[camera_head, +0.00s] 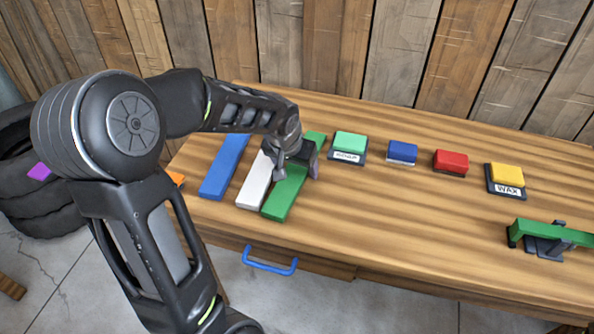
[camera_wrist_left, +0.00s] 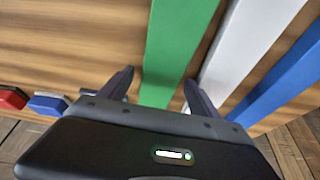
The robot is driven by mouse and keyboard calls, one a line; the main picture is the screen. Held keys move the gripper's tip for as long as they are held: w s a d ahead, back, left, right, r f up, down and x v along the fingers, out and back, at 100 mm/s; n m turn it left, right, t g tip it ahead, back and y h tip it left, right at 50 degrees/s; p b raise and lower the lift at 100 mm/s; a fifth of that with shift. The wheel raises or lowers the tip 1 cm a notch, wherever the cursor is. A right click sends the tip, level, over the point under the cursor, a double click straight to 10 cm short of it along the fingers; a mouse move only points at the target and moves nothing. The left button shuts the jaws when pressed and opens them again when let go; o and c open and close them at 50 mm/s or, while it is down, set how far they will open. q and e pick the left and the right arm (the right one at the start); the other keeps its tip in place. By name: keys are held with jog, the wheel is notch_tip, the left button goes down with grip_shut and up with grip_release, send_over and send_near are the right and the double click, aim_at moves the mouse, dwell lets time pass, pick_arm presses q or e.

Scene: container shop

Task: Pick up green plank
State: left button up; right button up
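The green plank (camera_head: 284,196) lies flat on the wooden table, to the right of a white plank (camera_head: 256,184) and a blue plank (camera_head: 222,172). My left gripper (camera_head: 297,170) is over its middle and hides part of it. In the left wrist view the green plank (camera_wrist_left: 176,45) runs between the two spread fingers (camera_wrist_left: 160,92), with a clear gap on its left side. The left gripper is open and holds nothing. Whether the fingers reach down beside the plank is hard to tell. My right gripper is not in view.
To the right stand a mint-green block on a labelled base (camera_head: 348,145), a blue block (camera_head: 402,152), a red block (camera_head: 450,162) and a yellow block on a "WAX" base (camera_head: 506,177). A green bar on a dark holder (camera_head: 550,234) is at the right. The table's middle (camera_head: 410,220) is bare.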

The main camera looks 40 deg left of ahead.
aim_at(297, 170)
pick_arm(q)
grip_shut()
dwell(0.6)
notch_tip(297, 170, up, 10)
dwell(0.6)
dwell(0.4)
jog(key=shift+d, duration=0.1)
